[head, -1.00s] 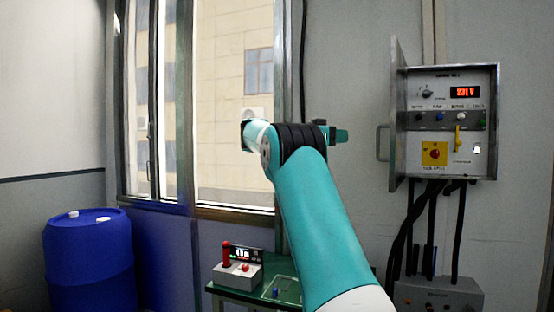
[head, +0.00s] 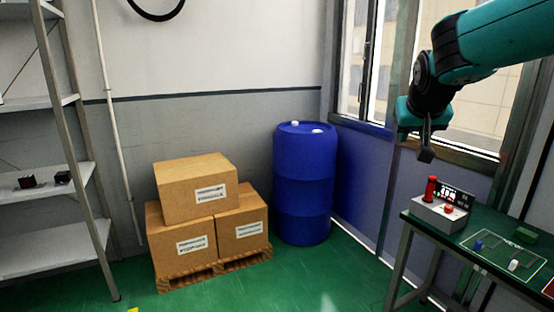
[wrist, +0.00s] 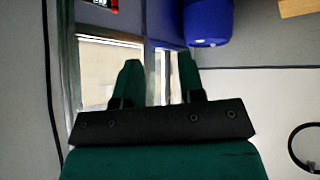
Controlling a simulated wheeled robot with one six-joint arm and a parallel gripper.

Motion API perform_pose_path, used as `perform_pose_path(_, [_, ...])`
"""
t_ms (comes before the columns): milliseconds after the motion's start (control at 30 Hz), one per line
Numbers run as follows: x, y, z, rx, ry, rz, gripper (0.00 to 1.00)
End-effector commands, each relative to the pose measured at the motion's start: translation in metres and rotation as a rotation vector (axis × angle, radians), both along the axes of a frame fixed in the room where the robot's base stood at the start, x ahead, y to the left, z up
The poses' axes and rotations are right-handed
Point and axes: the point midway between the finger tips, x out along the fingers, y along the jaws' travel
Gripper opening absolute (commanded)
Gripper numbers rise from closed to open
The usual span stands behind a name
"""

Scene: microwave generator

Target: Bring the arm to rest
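My arm (head: 500,40), teal with black joints, reaches in from the upper right of the head view. My gripper (head: 425,154) hangs down from its end in front of the window, up and to the left of the green table. In the wrist view the two teal fingers of my gripper (wrist: 160,75) stand apart with nothing between them. The gripper touches nothing that I can see.
A green table (head: 408,240) at the right holds a grey box with a red lever (head: 438,212) and small blocks. A blue barrel (head: 303,190), cardboard boxes (head: 195,185) on a pallet and a shelf (head: 45,185) stand farther left. Green floor between is clear.

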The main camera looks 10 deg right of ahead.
Motion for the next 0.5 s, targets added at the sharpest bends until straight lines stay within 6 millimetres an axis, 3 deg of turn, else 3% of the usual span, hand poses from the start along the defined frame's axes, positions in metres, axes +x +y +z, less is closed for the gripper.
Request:
perform_pose_path(33, [-0.014,0.036,-0.013,0.039,0.048,0.103,0.36])
perform_pose_path(100, [-0.037,0.084,-0.032,0.096,0.123,0.246,0.36])
perform_pose_path(167, [-0.063,0.122,-0.048,0.14,0.189,0.369,0.36])
perform_pose_path(300, [-0.139,0.197,-0.079,0.233,0.35,0.645,0.36])
perform_pose_path(400, [-0.194,0.232,-0.095,0.283,0.453,0.815,0.36])
perform_pose_path(500, [-0.24,0.253,-0.105,0.319,0.535,0.943,0.36])
